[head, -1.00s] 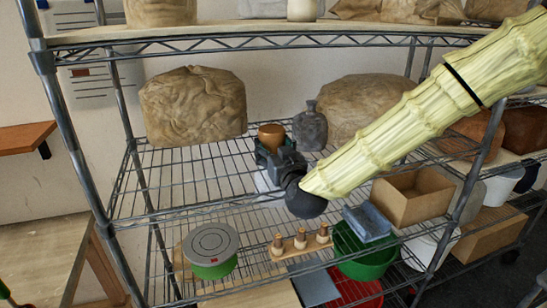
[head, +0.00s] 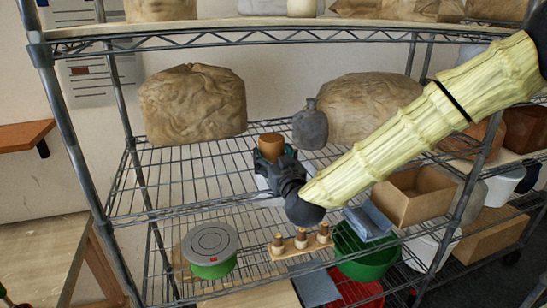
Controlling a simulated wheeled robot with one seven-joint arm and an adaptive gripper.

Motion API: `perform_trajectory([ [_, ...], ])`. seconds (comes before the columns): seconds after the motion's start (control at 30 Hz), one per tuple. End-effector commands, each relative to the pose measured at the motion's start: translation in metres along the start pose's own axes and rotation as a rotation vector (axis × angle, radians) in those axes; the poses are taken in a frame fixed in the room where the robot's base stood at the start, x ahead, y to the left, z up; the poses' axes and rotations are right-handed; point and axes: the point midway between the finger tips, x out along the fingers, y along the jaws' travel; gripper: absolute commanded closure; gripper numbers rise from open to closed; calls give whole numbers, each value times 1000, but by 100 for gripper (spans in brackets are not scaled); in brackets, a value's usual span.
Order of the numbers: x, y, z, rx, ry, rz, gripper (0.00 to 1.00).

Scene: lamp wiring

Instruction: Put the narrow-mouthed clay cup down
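The clay cup (head: 271,142) is a small orange-brown vessel in the head view, standing out above my gripper over the middle wire shelf (head: 200,185). My gripper (head: 274,154) is around the lower part of the cup. The cup appears upright between the fingers, which are partly hidden behind the gripper body. Whether the cup's base touches the shelf is hidden. Its mouth is too small to make out in detail.
A grey bottle (head: 310,126) stands close right of the cup. Wrapped clay bags (head: 193,104) and (head: 368,110) another bag sit at the back. A cardboard box (head: 413,196) is at right. The shelf's left part is bare. The upper shelf (head: 230,30) spans above.

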Motion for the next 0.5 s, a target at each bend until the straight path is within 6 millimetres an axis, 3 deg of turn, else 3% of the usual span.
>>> perform_trajectory([
  [0.5, -2, 0, -3, 0, 0, -1, 18],
])
